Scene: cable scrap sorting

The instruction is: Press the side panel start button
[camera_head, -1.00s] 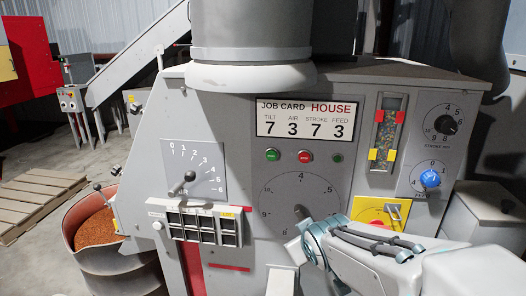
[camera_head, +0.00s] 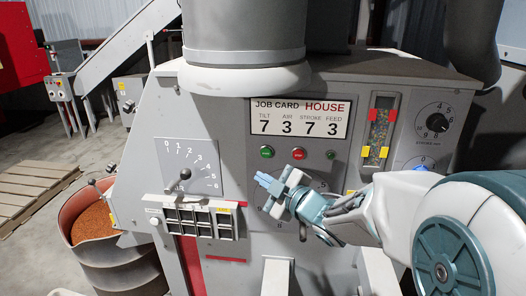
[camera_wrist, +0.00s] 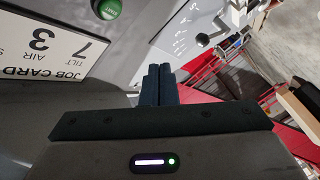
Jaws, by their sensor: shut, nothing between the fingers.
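The side panel (camera_head: 232,115) of the grey machine faces me in the head view. A green button (camera_head: 266,152) and a red button (camera_head: 298,153) sit below the job card, with a smaller green button (camera_head: 331,155) to their right. My gripper (camera_head: 262,178) is shut and empty, below the left green button and apart from it in the picture. It hides most of the large dial. In the wrist view my shut fingers (camera_wrist: 158,72) point toward the panel, and a green button (camera_wrist: 107,9) shows at the upper left. Contact with the panel is not visible.
The job card (camera_head: 300,118) reads HOUSE, 7 3 7 3. A black knob (camera_head: 435,122) is at the right. A bin of orange granules (camera_head: 92,221) stands at the far left.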

